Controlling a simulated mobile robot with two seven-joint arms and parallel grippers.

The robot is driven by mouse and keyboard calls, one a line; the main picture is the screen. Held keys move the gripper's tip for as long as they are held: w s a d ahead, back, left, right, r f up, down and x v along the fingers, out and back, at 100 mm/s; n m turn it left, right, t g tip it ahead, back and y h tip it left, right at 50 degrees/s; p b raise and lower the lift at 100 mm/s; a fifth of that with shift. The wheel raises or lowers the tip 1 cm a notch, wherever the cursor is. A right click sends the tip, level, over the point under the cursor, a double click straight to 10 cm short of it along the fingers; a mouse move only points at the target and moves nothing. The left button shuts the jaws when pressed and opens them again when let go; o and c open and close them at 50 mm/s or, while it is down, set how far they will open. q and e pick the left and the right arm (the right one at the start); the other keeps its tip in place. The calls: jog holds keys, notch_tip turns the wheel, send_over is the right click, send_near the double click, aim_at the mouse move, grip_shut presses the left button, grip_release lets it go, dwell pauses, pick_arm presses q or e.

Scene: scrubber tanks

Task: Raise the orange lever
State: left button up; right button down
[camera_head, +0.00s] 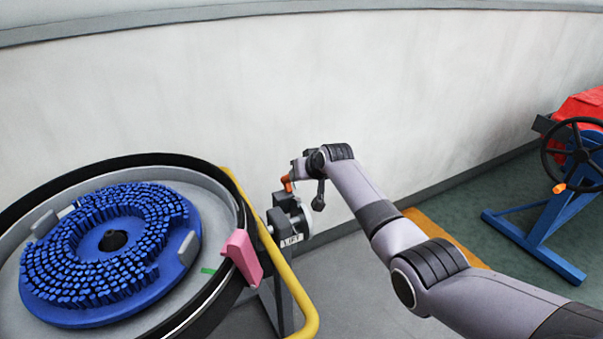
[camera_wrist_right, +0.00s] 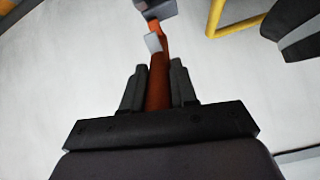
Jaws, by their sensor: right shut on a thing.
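The orange lever (camera_head: 287,184) stands on a dark lift unit (camera_head: 290,218) beside the round tank in the head view. In the right wrist view the orange lever (camera_wrist_right: 158,82) runs down between the two dark fingers of my right gripper (camera_wrist_right: 158,88). The right gripper (camera_head: 293,177) is shut on the lever, with my right arm reaching in from the lower right. The lever's lower end is hidden by the gripper body in the wrist view. My left gripper does not show.
The round tank (camera_head: 225,185) with a blue brush disc (camera_head: 180,279) fills the left. A yellow rail (camera_head: 297,290) and a pink block (camera_head: 243,256) are close to the lift unit. A pale wall (camera_head: 240,80) is behind. A blue stand (camera_head: 545,225) with a black handwheel is at right.

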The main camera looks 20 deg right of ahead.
jog(key=c, duration=0.9)
grip_release()
jog(key=shift+w+r, duration=0.1)
jog(key=shift+w, duration=0.05)
jog(key=shift+p+v, duration=0.55)
jog(key=shift+v, duration=0.7)
jog(key=shift+p+v, duration=0.35)
jog(key=shift+v, duration=2.05)
